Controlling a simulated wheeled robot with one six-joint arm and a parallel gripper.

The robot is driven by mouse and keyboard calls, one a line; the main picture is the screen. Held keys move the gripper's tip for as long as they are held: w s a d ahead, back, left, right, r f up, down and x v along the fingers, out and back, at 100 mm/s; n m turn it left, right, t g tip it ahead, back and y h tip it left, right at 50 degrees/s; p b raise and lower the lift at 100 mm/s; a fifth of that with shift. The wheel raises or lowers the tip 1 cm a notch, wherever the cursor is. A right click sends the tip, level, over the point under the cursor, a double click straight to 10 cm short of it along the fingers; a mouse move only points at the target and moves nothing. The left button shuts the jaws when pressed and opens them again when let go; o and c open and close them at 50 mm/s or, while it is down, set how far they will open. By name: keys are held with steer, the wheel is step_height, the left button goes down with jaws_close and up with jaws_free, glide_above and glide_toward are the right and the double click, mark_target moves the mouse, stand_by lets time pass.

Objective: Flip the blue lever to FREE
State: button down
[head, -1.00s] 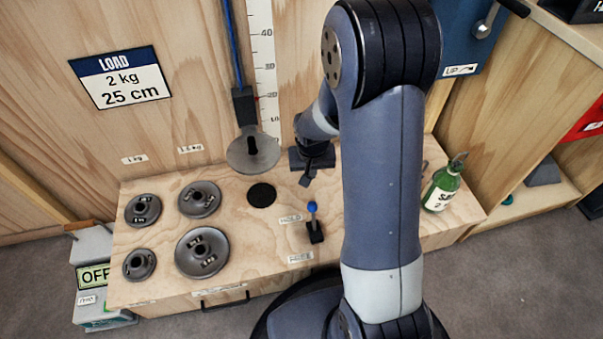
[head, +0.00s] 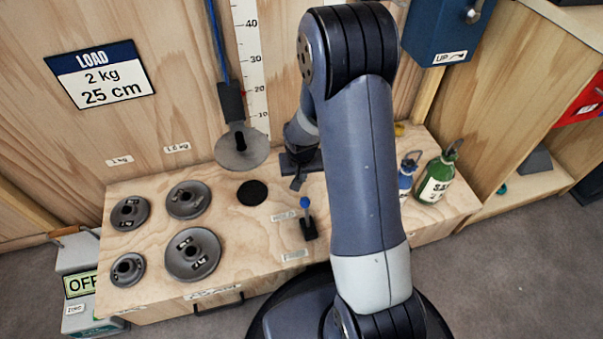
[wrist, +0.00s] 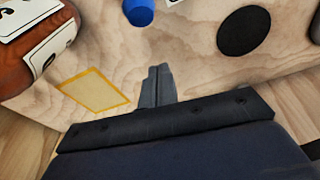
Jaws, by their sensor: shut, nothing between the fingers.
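The blue-knobbed lever (head: 305,203) stands on a small black base on the wooden bench, its knob end leaning toward the back, by the HOLD label (head: 284,217). A second label (head: 295,255) lies nearer the front; its text is too blurred to read. My gripper (head: 297,183) is shut and empty, pointing down just behind the lever and apart from it. In the wrist view my closed fingers (wrist: 157,85) are over bare wood. A blue rounded piece (wrist: 139,12), apparently the lever knob, is cut off at the top edge there.
Several dark weights (head: 192,254) lie on the bench's left. A hanging disc (head: 242,150) is above a black pad (head: 252,193). A blue bottle (head: 406,178) and green bottle (head: 437,178) stand right of my arm. An orange-brown bottle (wrist: 35,50) and yellow-framed patch (wrist: 95,90) show in the wrist view.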

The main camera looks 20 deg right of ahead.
mark_target(307, 214)
steer(key=shift+s+a+f+b, duration=0.15)
steer(key=shift+s+f+b, duration=0.45)
steer(key=shift+s, duration=0.3)
steer(key=shift+s+a+f+b, duration=0.1)
steer(key=shift+s+f+b, duration=0.35)
steer(key=shift+s+f, duration=0.3)
steer(key=shift+s+d+r, duration=0.1)
steer(key=shift+s+r, duration=0.05)
